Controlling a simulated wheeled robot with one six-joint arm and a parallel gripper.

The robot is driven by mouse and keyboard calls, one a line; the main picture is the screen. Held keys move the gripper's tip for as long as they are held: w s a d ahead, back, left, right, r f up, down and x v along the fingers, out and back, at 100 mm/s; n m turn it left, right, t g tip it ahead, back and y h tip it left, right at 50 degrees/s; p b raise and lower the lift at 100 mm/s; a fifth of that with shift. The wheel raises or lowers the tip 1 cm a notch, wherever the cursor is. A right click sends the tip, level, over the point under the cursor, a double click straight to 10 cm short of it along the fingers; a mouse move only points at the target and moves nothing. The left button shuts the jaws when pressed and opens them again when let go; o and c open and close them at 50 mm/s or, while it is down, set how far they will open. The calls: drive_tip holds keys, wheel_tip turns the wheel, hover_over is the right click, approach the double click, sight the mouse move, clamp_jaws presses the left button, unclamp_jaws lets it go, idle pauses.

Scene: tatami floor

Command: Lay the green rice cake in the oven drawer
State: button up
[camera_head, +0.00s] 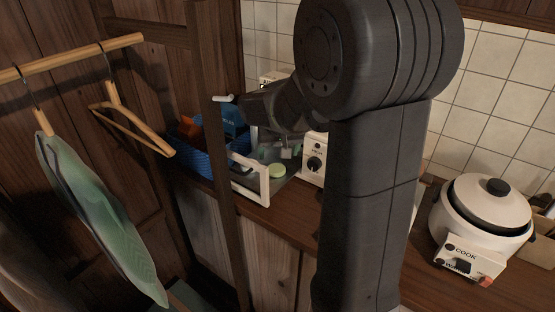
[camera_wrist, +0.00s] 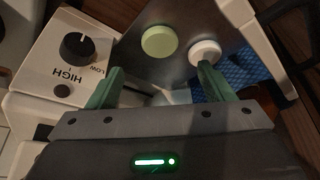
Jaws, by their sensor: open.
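The green rice cake (camera_head: 277,170) is a pale green disc. It lies flat on the grey metal floor of the pulled-out oven drawer (camera_head: 265,187), behind the drawer's white front. In the wrist view the green rice cake (camera_wrist: 159,41) lies ahead of my gripper (camera_wrist: 160,70), beyond the gap between the fingertips and apart from them. The green fingers are spread with nothing between them. A white round piece (camera_wrist: 205,52) is close by the right fingertip; I cannot tell if they touch. In the head view my gripper (camera_head: 287,151) is above the drawer, partly hidden by my arm.
The white oven (camera_head: 313,160) with its black knob (camera_wrist: 78,49) stands beside the drawer. A blue basket (camera_head: 197,158) with packets is left of it. A rice cooker (camera_head: 483,215) stands at right. A dark wooden post (camera_head: 229,215) and hangers (camera_head: 130,125) with green cloth are nearer.

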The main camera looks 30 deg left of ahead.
drive_tip(key=shift+v, duration=1.7)
